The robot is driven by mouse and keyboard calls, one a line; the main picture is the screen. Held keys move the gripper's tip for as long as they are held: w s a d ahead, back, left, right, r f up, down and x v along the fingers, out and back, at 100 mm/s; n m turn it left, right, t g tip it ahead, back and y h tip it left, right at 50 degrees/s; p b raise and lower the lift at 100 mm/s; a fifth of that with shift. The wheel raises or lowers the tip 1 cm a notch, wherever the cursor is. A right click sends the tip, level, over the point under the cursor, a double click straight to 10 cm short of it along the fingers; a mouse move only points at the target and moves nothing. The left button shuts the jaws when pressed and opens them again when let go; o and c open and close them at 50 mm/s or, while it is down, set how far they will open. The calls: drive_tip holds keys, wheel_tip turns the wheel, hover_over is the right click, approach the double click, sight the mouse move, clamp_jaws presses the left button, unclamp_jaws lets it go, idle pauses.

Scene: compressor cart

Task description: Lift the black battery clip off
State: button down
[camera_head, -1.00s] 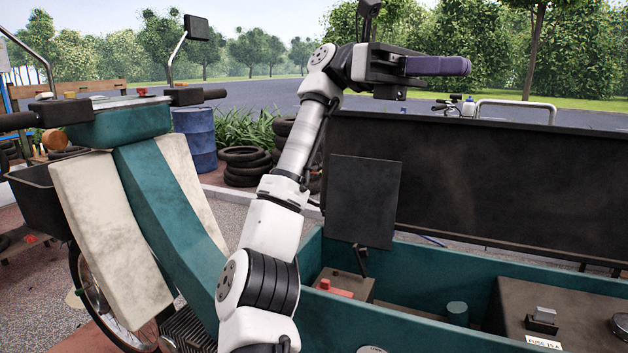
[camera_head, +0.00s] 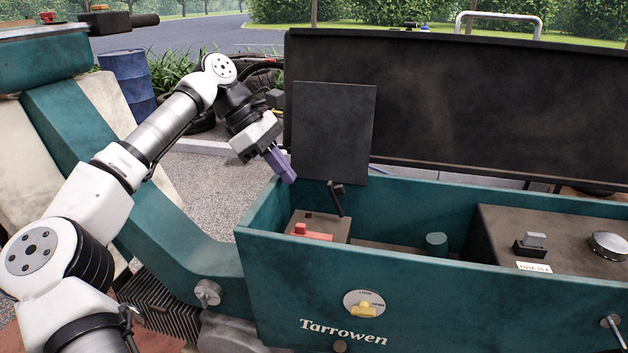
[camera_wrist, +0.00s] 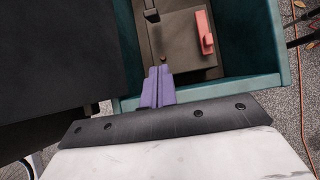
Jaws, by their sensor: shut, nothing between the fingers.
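My gripper (camera_head: 289,178) has purple fingers, shut and empty, pointing down and right above the left end of the teal box. The shut fingers also show in the wrist view (camera_wrist: 160,72). A dark battery (camera_head: 325,222) sits in the box's left compartment and also shows in the wrist view (camera_wrist: 185,52). A red clip (camera_head: 312,232) lies on its top. A small black piece (camera_head: 337,188), which looks like the black clip, stands at the battery's back right, just below the dark flap. It shows at the wrist view's top edge (camera_wrist: 151,14). Its exact contact with the battery is unclear.
The teal box wall (camera_head: 262,222) stands close below my fingers. A dark upright flap (camera_head: 333,133) is right of my gripper, before a long raised lid (camera_head: 480,110). A fused unit (camera_head: 580,235) fills the box's right side.

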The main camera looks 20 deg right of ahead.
sight(330, 182)
drive_tip(key=x, duration=0.4)
drive_tip(key=shift+s+d+r+p, duration=0.25)
drive_tip(key=shift+s+d, duration=0.1)
drive_tip(key=shift+d, duration=0.15)
drive_tip(key=shift+s+d+r+p, duration=0.1)
drive_tip(key=shift+s+d+r, duration=0.2)
drive_tip(key=shift+d, duration=0.25)
drive_tip(key=shift+s+d+r+p, duration=0.25)
drive_tip(key=shift+s+d, duration=0.1)
drive_tip(key=shift+d, duration=0.15)
drive_tip(key=shift+s+d+r+p, duration=0.4)
drive_tip(key=shift+s+d, duration=0.05)
drive_tip(key=shift+d, duration=0.2)
drive_tip(key=shift+s+d+r, duration=0.1)
drive_tip(key=shift+d+r, duration=0.05)
drive_tip(key=shift+r, duration=0.1)
drive_tip(key=shift+r+p, duration=0.7)
drive_tip(key=shift+f, duration=0.2)
